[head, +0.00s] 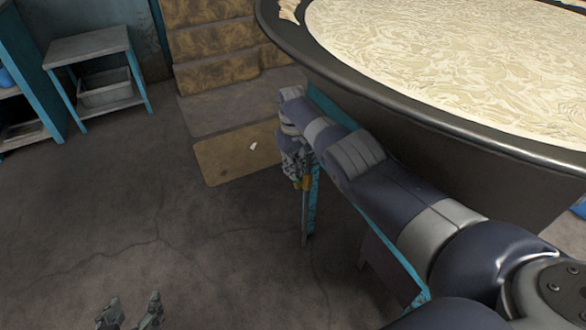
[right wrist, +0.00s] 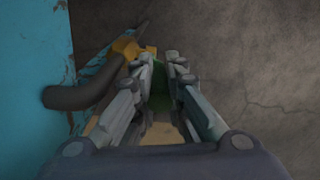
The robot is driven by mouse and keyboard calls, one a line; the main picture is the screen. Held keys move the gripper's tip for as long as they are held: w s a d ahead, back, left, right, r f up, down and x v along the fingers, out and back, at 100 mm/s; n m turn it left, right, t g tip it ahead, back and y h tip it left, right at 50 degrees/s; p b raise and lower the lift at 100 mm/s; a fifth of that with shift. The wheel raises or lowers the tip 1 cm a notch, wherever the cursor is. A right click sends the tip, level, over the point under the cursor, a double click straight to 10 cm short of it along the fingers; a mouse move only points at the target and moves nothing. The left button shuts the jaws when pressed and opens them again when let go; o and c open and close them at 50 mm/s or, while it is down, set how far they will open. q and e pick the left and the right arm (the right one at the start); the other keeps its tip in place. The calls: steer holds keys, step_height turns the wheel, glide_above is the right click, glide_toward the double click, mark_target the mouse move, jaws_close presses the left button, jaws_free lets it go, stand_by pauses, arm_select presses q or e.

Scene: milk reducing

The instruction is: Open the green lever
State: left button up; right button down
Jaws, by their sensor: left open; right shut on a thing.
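The green lever (right wrist: 165,90) shows as a dark green strip between the fingers of my right gripper (right wrist: 163,68) in the right wrist view. My right gripper is shut on it; the fingers hide most of the lever. A yellow-orange fitting (right wrist: 127,48) is just left of the fingertips. In the head view my right gripper (head: 295,165) is beside the vat's stand, and the lever cannot be made out there. My left gripper (head: 131,316) is open and empty at the bottom left of the head view, far from the lever.
A large round vat (head: 400,90) with creamy contents fills the upper right. A dark pipe (right wrist: 80,97) runs beside a blue panel (right wrist: 30,60). Steps (head: 215,75) and a small blue-legged table (head: 88,47) stand behind. The concrete floor at left is clear.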

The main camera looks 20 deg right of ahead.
steer(key=shift+w+r, duration=0.1)
steer(key=c, duration=1.6)
jaws_free()
steer(key=shift+a, duration=0.1)
step_height(320, 180, up, 12)
steer(key=shift+w+f, duration=0.1)
steer(key=shift+w, duration=0.05)
